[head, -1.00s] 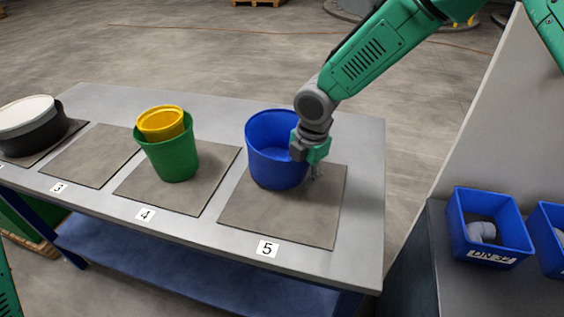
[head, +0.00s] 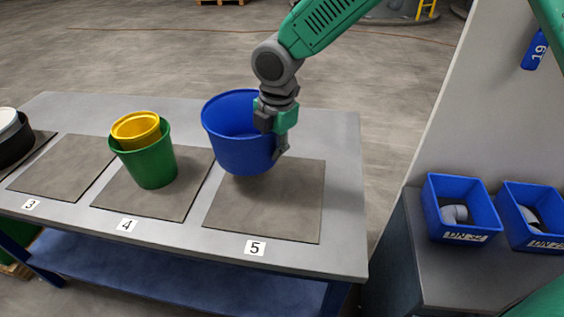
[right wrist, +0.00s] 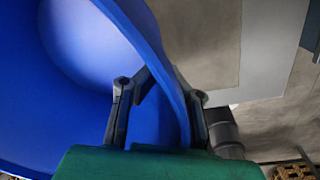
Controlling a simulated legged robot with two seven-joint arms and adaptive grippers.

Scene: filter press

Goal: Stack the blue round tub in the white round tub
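The blue round tub (head: 240,140) is over the mat marked 5, slightly tilted and seemingly just above it. My right gripper (head: 279,150) is shut on its right-hand wall. In the right wrist view the blue tub (right wrist: 60,110) fills the left side, and its wall passes between the fingers of my right gripper (right wrist: 160,105). The white round tub (head: 7,119) is at the far left edge, cut off by the frame, with only a bit of white showing in a black tub (head: 17,145). My left gripper is not in view.
A yellow tub (head: 137,128) sits in a green tub (head: 150,165) on mat 4, between the blue and white tubs. Mat 3 (head: 62,167) is empty. Blue bins (head: 460,232) with grey fittings stand on a side bench at right, beside an upright panel (head: 470,110).

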